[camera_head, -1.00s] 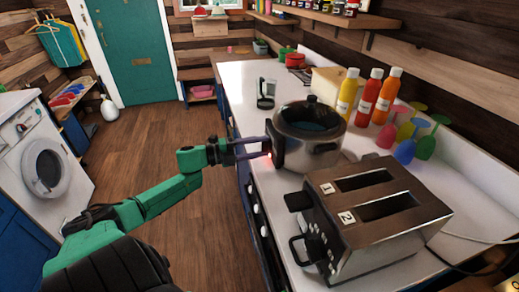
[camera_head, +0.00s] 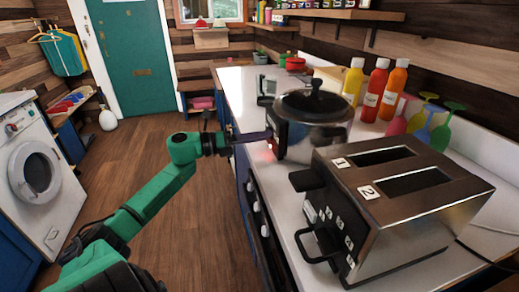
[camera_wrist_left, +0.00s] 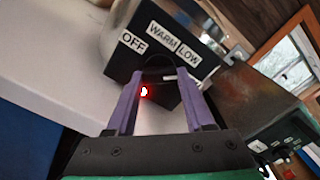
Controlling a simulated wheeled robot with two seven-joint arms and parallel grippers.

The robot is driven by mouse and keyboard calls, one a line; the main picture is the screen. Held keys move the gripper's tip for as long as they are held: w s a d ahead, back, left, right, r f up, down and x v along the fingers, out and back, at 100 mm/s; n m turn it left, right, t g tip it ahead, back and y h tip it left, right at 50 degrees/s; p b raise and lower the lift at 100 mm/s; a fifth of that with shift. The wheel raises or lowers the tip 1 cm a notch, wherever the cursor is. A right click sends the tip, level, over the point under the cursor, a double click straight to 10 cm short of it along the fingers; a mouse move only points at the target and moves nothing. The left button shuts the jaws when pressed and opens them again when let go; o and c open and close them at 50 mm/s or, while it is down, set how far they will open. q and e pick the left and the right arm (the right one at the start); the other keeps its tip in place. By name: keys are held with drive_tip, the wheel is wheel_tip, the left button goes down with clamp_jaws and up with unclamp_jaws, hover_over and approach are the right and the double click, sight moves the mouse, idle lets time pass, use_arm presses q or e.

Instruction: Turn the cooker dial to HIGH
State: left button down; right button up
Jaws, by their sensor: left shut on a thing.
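The cooker (camera_head: 318,137) is a round metal pot with a dark lid and a black front panel (camera_head: 296,140). My left gripper (camera_head: 268,136) reaches the panel from the left. In the left wrist view its purple fingers (camera_wrist_left: 158,78) are shut on the dial, one on each side. My right gripper is out of view.
A metal two-slot toaster (camera_head: 400,195) stands close in front of the cooker on the white counter (camera_head: 228,82). Sauce bottles (camera_head: 375,90) and coloured goblets (camera_head: 440,125) stand behind.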

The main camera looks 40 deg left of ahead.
use_arm(q)
drive_tip(key=m+b, duration=0.2)
drive_tip(key=b, duration=0.1)
drive_tip(key=f+m+b, duration=0.1)
drive_tip(key=m+b, duration=0.1)
drive_tip(key=b, duration=0.1)
drive_tip(key=shift+b, duration=0.4)
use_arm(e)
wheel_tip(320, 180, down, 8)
use_arm(q)
drive_tip(key=shift+r+m+b, duration=0.1)
drive_tip(key=shift+m+b, duration=0.3)
drive_tip(key=shift+m, duration=0.1)
drive_tip(key=shift+r, duration=0.15)
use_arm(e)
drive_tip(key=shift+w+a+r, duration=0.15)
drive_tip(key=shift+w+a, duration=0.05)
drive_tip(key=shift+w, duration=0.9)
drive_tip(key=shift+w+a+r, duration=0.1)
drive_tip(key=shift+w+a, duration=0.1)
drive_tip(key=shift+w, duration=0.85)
use_arm(q)
drive_tip(key=shift+c, duration=1.4)
unclamp_jaws()
drive_tip(key=shift+r, duration=0.1)
drive_tip(key=shift+a, duration=0.1)
